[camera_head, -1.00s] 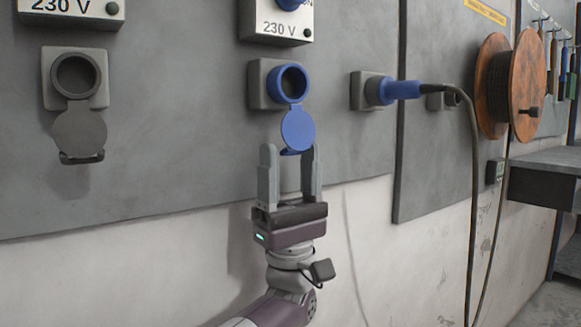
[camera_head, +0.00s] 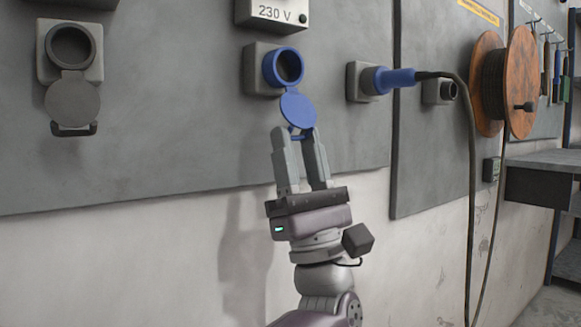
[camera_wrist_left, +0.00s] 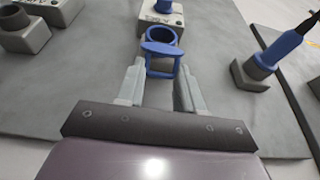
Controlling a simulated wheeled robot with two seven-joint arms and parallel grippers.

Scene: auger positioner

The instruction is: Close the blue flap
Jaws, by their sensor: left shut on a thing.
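The blue flap (camera_head: 298,110) hangs open, tilted down and out, below the round blue socket (camera_head: 284,66) on the wall panel. The socket's dark opening is uncovered. My left gripper (camera_head: 295,137) comes up from below, its fingers on both sides of the flap's lower handle loop, shut on it. In the left wrist view the flap (camera_wrist_left: 161,49) shows edge-on under the socket ring, with its loop (camera_wrist_left: 161,70) between the fingers. My right gripper is in neither view.
A grey socket with a hanging grey flap (camera_head: 72,103) is on the left. A blue plug (camera_head: 392,80) with a hanging cable (camera_head: 473,180) is on the right, near a cable reel (camera_head: 500,85). The wall below the panel is clear.

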